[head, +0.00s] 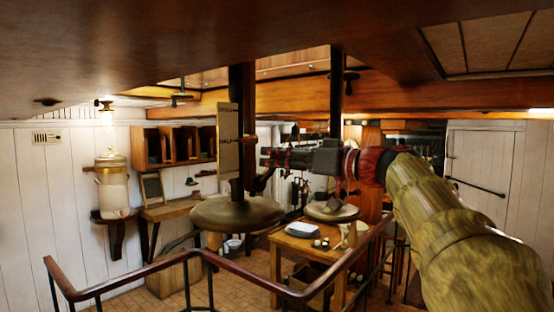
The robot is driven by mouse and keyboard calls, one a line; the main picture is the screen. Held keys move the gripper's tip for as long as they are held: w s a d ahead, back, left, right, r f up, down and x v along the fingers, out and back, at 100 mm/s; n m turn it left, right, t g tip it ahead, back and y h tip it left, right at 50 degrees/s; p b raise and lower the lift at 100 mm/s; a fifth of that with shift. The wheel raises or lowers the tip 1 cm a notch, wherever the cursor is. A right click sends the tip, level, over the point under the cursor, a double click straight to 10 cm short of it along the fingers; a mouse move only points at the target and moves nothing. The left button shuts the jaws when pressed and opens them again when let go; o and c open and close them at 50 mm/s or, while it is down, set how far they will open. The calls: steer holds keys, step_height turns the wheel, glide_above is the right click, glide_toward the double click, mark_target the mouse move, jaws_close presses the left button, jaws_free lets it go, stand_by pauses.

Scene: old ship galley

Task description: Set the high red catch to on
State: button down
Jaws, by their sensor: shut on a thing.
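My gripper (268,157) reaches in from the right at the end of my arm, pointing left. It is shut on a small reddish part beside the dark post (243,88). This looks like the high red catch, but it is mostly hidden by the fingers. I cannot tell whether it stands at on or off. A tall pale panel (228,137) is fixed upright at the left side of the post, just left of my gripper.
Round hanging tables (220,212) are below my gripper. A wooden table (300,243) with dishes stands beyond a dark handrail (120,276). A white crock (112,190) stands on a left wall shelf. Low ceiling beams are close above.

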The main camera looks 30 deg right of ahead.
steer(key=m+b, duration=0.1)
steer(key=d+f+m+b, duration=0.1)
steer(key=m, duration=0.1)
steer(key=shift+w+d+f+b, duration=0.1)
steer(key=shift+w+d+b, duration=0.2)
steer(key=shift+b, duration=0.1)
steer(key=shift+w+d+f+m+t+b, duration=0.15)
steer(key=shift+d+f+m+b, duration=0.4)
steer(key=shift+m, duration=1.25)
steer(key=shift+w+d+f+m+t+b, duration=0.1)
steer(key=shift+d+f+m+b, duration=0.1)
steer(key=shift+f+m+b, duration=1.2)
steer(key=shift+w+d+f+m+t+b, duration=0.15)
steer(key=shift+d+f+m, duration=0.25)
steer(key=shift+m, duration=1.8)
steer(key=shift+f, duration=0.1)
steer(key=c, duration=1.5)
jaws_free()
